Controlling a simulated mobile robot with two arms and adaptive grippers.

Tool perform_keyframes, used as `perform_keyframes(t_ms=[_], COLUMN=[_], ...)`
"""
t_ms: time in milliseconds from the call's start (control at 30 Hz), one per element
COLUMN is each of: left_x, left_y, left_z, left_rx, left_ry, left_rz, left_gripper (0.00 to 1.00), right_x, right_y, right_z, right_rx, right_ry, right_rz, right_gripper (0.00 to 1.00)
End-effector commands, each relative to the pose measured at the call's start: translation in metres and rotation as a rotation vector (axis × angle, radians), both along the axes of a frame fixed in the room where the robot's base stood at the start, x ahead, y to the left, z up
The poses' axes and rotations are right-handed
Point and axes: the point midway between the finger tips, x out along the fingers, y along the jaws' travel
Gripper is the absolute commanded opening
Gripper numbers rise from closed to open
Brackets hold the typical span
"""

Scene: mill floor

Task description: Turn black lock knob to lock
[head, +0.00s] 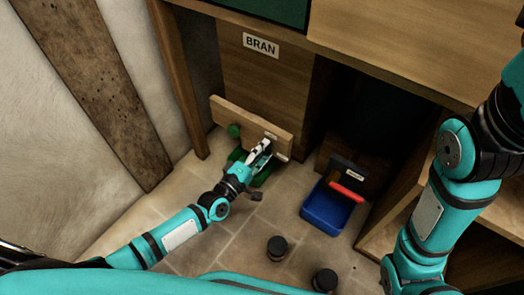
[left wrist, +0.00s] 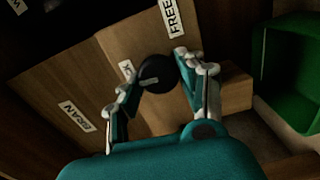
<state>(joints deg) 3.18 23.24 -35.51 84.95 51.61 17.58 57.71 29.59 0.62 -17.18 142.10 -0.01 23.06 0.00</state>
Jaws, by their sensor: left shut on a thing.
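The black lock knob (left wrist: 158,72) is round, with a grey pointer bar on its lower left side. It sits on a wooden board (left wrist: 125,35) between a FREE label (left wrist: 172,17) and a partly covered label ending in K (left wrist: 127,70). The bar points roughly toward the K label. My left gripper (left wrist: 162,88) is shut on the knob, one finger on each side. In the head view my left gripper (head: 262,150) is at the right part of the board (head: 240,113) and hides the knob. My right arm shows at the right; its gripper is out of view.
A green bin (left wrist: 292,80) is beside the board. Two dark round objects (head: 277,247) (head: 324,280) are on the floor.

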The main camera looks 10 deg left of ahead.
Motion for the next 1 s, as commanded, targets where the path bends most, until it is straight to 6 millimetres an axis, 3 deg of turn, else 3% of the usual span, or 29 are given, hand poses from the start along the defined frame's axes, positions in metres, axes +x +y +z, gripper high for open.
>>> perform_keyframes(t_ms=[700,733,900,1000], left_x=[-0.0009,-0.0009,-0.0006,-0.0004], left_y=[0.0004,0.0004,0.0004,0.0003], left_z=[-0.0022,-0.0022,-0.0017,-0.0012], left_rx=[-0.068,-0.068,-0.067,-0.068], left_ry=[0.032,0.032,0.031,0.03], left_rz=[0.0,0.0,0.0,0.0], left_gripper=[0.07,0.41,0.61,0.61], right_x=[-0.0046,-0.0046,-0.0047,-0.0046], right_y=[0.0006,0.0006,0.0006,0.0006], right_z=[0.001,0.001,0.0009,0.0008], right_rx=[-0.006,-0.006,-0.006,-0.006], right_ry=[-0.017,-0.017,-0.017,-0.016], right_rz=[-0.003,-0.003,-0.003,-0.003], right_gripper=[0.0,0.0,0.0,0.0])
